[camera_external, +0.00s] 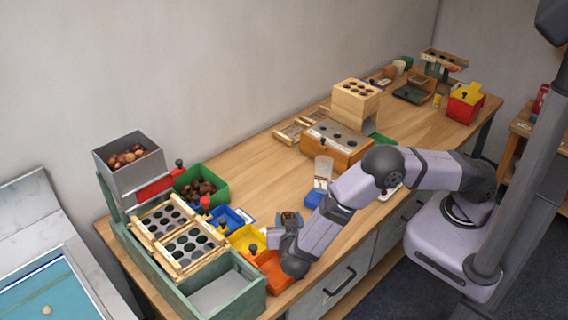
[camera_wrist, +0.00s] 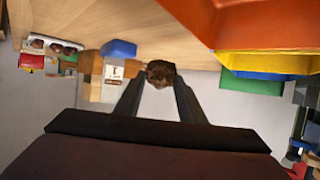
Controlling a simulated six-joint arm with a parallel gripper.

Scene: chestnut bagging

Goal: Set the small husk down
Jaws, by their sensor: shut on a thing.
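The small husk (camera_wrist: 160,74) is a rough brown piece between the fingertips of my gripper (camera_wrist: 158,84) in the wrist view. My gripper is shut on it. In the external view my gripper (camera_external: 288,222) hangs over the front part of the bench, just right of the yellow and orange bins, and the husk there is too small to make out clearly. The wooden bench top (camera_external: 262,184) shows behind the fingers. I cannot tell how high the husk is above it.
An orange bin (camera_external: 272,272), a yellow bin (camera_external: 246,240) and a blue bin (camera_external: 226,218) stand left of my gripper. A green bin (camera_external: 214,176) holds chestnuts. A green sorting frame (camera_external: 240,288) stands front left. A clear cup (camera_external: 323,168) and a blue block (camera_external: 314,198) stand to the right.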

